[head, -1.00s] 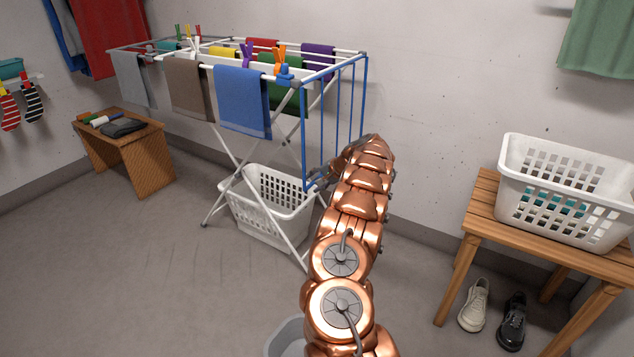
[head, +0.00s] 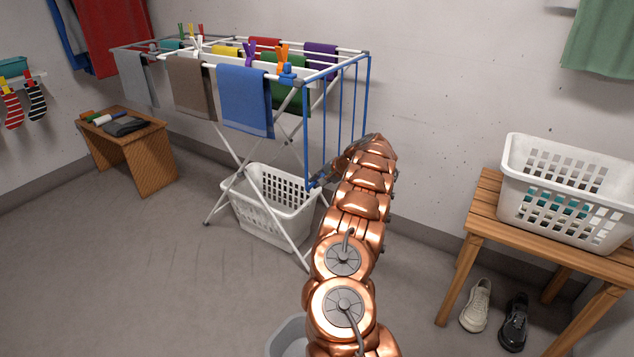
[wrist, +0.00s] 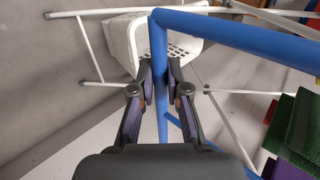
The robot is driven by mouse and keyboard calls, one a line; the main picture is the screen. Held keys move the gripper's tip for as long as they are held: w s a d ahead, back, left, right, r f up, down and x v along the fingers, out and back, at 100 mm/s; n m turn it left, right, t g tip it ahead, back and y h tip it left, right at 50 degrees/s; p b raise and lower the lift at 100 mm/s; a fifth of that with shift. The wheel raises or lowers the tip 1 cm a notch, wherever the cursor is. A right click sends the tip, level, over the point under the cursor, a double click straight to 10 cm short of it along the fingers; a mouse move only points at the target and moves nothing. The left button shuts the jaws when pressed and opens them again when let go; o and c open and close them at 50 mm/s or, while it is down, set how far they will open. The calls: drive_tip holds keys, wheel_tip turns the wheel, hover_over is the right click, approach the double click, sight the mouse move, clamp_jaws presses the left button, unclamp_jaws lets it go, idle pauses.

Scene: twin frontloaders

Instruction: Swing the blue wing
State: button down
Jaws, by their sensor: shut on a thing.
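The blue wing (head: 307,135) is a frame of blue bars hanging down from the right end of the white drying rack (head: 247,165). My gripper (head: 320,182) is at the wing's lower near corner, partly hidden by my copper arm. In the wrist view my gripper (wrist: 160,72) has its two fingers on either side of a blue bar of the wing (wrist: 245,40), closed on it just below a corner. The wing's lower far part is hidden behind my arm in the head view.
A white basket (head: 262,212) stands on the floor under the rack. Towels, including a blue towel (head: 243,98), hang on the rack. A wooden bench (head: 476,215) with another white basket (head: 545,225) is at the right.

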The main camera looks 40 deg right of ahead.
drive_tip(key=s+d+b, duration=0.1)
drive_tip(key=s, duration=0.5)
drive_tip(key=shift+d+r, duration=0.35)
drive_tip(key=shift+d, duration=0.05)
drive_tip(key=s+d+r, duration=0.1)
drive_tip(key=s, duration=0.4)
drive_tip(key=shift+s+d+r, duration=0.3)
drive_tip(key=shift+s+d, duration=0.1)
idle(0.3)
drive_tip(key=shift+s, duration=0.15)
drive_tip(key=s+d+r, duration=0.1)
drive_tip(key=s+r, duration=0.1)
drive_tip(key=s, duration=0.3)
drive_tip(key=shift+d+r+p, duration=0.3)
drive_tip(key=shift+r+p, duration=0.05)
drive_tip(key=shift+p, duration=0.05)
idle(0.3)
drive_tip(key=shift+s, duration=0.1)
